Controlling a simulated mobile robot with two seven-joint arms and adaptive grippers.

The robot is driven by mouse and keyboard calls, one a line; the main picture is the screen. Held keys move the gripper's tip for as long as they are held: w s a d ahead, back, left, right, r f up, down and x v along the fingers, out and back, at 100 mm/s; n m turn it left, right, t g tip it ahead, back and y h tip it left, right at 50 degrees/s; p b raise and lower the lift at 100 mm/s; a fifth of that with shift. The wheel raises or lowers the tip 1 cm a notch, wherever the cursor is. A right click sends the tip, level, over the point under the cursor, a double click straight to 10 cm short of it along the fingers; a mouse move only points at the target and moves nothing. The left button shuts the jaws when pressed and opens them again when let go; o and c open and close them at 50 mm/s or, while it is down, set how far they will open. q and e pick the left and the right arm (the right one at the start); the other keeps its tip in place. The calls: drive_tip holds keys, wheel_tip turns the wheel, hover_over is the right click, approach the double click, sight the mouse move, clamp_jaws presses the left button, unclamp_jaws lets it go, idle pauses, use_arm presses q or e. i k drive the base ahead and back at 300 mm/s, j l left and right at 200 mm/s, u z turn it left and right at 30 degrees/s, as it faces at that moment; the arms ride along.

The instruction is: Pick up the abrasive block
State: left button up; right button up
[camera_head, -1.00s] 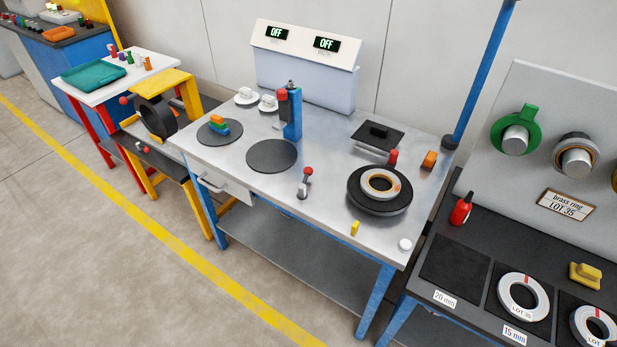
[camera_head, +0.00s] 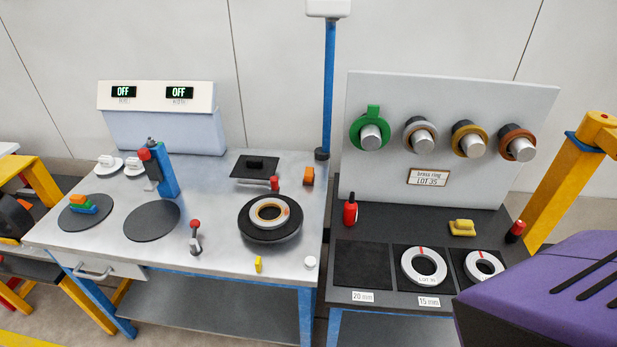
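No label marks an abrasive block, so I cannot tell for sure which thing it is. A small orange block with dark sides (camera_head: 308,176) stands at the back right of the steel table (camera_head: 215,225). A black block (camera_head: 255,163) sits on a dark square plate (camera_head: 240,174) to its left. A yellow block with a raised grip (camera_head: 462,228) lies on the dark right-hand bench (camera_head: 385,218). Neither of my grippers is in view.
A black turntable (camera_head: 270,235) carries a ring. A red-topped lever (camera_head: 195,236) and blue post (camera_head: 165,175) stand on the table. A red bottle (camera_head: 350,211) and white rings (camera_head: 424,267) are on the bench. A purple slotted body (camera_head: 550,290) fills the lower right.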

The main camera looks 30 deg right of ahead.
sight(308, 179)
drive_tip(key=i+j+z, duration=0.15)
drive_tip(key=j+z, duration=0.25)
drive_tip(key=i+j+z, duration=0.1)
drive_tip(key=j+z, duration=0.65)
